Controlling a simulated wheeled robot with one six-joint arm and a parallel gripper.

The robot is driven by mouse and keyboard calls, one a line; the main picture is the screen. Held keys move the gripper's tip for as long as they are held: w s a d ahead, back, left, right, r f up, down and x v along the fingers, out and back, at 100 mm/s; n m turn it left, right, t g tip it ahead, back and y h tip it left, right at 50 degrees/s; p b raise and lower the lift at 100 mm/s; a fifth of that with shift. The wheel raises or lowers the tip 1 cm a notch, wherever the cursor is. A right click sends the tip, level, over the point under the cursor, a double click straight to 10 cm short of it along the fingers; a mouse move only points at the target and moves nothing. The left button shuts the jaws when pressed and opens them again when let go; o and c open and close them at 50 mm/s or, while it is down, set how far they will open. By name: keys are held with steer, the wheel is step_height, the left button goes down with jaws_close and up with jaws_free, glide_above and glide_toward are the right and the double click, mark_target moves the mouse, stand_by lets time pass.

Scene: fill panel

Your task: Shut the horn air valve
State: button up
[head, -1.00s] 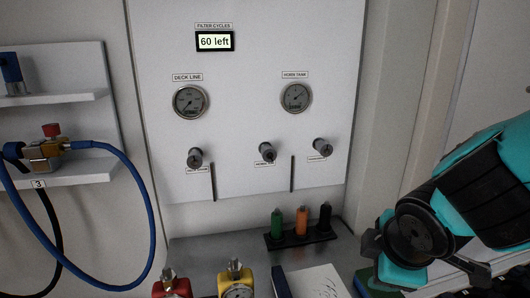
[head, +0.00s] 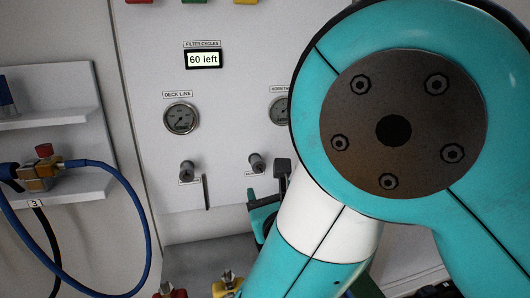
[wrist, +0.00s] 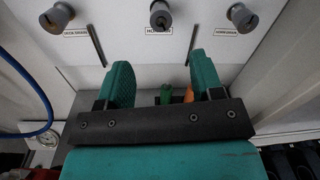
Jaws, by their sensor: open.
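The middle knob (head: 257,163) on the white panel, a grey round valve knob, has a label starting "HO" in the wrist view (wrist: 160,15); the rest is unreadable. The left knob (head: 187,170) has a label that looks like "DECK DRAIN". The right knob (wrist: 241,17) shows in the wrist view; my arm hides it in the head view. My gripper (wrist: 160,65) is open and empty, its two teal fingers wide apart below the knobs and touching none of them. In the head view, my arm hides most of it.
Two dark slots (wrist: 88,45) run down the panel between the knobs. A blue hose (head: 140,200) loops at left. The deck line gauge (head: 181,118) and a display reading "60 left" (head: 203,60) are above.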

mark_target(259, 167)
steer(key=p+x, duration=0.9)
steer(key=x, duration=0.2)
steer(key=shift+d+r+p, duration=0.1)
steer(key=shift+r+p, duration=0.05)
steer(key=shift+p, duration=0.15)
steer(key=shift+w+a, duration=0.25)
steer(key=shift+w, duration=0.4)
steer(key=shift+f, duration=0.2)
steer(key=c, duration=0.9)
